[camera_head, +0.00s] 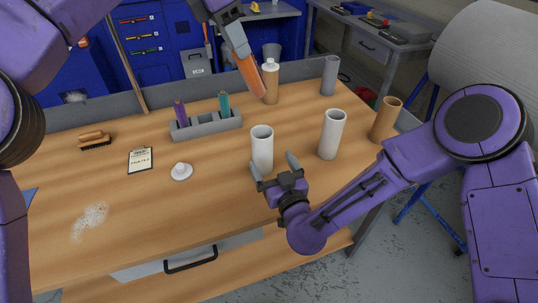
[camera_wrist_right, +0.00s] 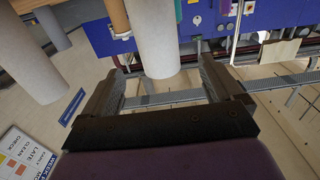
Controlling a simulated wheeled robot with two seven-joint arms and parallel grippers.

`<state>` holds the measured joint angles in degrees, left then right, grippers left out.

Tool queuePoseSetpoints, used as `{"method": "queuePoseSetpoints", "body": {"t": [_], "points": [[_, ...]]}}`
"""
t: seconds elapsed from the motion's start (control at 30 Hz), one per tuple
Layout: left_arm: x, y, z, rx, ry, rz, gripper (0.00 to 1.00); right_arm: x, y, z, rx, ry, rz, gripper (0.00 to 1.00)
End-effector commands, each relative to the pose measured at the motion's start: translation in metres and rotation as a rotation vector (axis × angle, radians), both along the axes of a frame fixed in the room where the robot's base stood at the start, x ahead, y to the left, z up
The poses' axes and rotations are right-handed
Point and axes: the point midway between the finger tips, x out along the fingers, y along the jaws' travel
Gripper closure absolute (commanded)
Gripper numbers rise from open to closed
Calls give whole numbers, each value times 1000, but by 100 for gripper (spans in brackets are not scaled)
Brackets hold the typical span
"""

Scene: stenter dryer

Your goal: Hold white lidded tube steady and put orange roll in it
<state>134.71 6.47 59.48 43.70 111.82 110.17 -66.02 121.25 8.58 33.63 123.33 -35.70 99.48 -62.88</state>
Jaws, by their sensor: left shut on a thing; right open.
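The white tube (camera_head: 262,150) stands upright on the wooden table with its top open. A white round lid with a knob (camera_head: 181,172) lies apart from it to the left. My left gripper (camera_head: 234,42) is shut on the orange roll (camera_head: 250,76) and holds it tilted, above and behind the tube. My right gripper (camera_head: 273,166) is open, low at the tube's near side. In the right wrist view the tube (camera_wrist_right: 154,40) shows between the two spread fingers of the right gripper (camera_wrist_right: 163,75); I see a gap at each side.
A second white tube (camera_head: 331,135), a brown tube (camera_head: 386,120) and a grey tube (camera_head: 330,76) stand to the right. A bottle (camera_head: 271,82) is behind the roll. The table's front left is mostly clear.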

Motion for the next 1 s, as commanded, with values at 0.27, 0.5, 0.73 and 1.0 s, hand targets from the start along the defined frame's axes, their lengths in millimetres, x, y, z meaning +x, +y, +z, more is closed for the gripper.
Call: {"method": "queuePoseSetpoints", "body": {"t": [0.27, 0.5, 0.73, 1.0], "points": [[0, 0, 0, 0, 0, 0, 100, 60, 18, 0, 4, 0, -6, 7], [0, 0, 0, 0, 0, 0, 100, 96, 30, 0, 4, 3, -5, 7], [0, 0, 0, 0, 0, 0, 100, 105, 32, 0, 4, 3, -5, 7], [0, 0, 0, 0, 0, 0, 100, 104, 32, 0, 4, 3, -5, 49]]}}
